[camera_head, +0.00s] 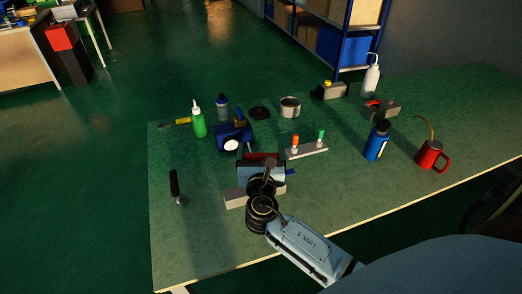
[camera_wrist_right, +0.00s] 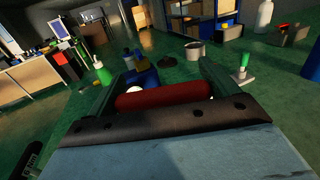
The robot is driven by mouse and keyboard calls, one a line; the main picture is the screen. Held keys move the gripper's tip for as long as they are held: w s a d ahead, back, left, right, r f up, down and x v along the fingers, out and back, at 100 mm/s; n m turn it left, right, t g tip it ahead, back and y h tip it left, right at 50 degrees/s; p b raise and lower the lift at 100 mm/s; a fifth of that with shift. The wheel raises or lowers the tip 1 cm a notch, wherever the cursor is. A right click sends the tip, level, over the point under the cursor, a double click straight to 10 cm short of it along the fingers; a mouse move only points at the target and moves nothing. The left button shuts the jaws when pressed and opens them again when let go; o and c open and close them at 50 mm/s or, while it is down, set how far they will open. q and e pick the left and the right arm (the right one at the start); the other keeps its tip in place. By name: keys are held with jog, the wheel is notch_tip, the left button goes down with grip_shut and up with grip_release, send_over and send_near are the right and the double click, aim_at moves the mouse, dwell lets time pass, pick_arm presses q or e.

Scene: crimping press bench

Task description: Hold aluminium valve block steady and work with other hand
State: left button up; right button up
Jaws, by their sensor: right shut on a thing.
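My right gripper (camera_head: 258,153) reaches over the bench from the front. It is shut on a red cylindrical thing (camera_head: 263,157), which also shows as a red bar (camera_wrist_right: 165,95) across the fingers in the right wrist view. A pale grey block (camera_head: 234,198) lies beneath my right wrist, mostly hidden by it; I cannot tell whether it is the aluminium valve block. A blue device with a round white dial (camera_head: 231,144) stands just beyond the fingertips. My left gripper is not in view.
On the green bench (camera_head: 200,240) stand a green bottle (camera_head: 198,124), a metal pot (camera_head: 290,107), a plate with orange and green pieces (camera_head: 307,151), a blue bottle (camera_head: 377,142) and a red mug (camera_head: 431,156). A black-handled tool (camera_head: 175,186) lies at left. The bench's front left is clear.

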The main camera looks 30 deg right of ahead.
jog(key=shift+f+b, duration=0.8)
jog(key=shift+f, duration=0.3)
jog(key=o, duration=1)
jog(key=shift+s, duration=0.1)
jog(key=v, duration=1.3)
jog(key=shift+s+f, duration=0.1)
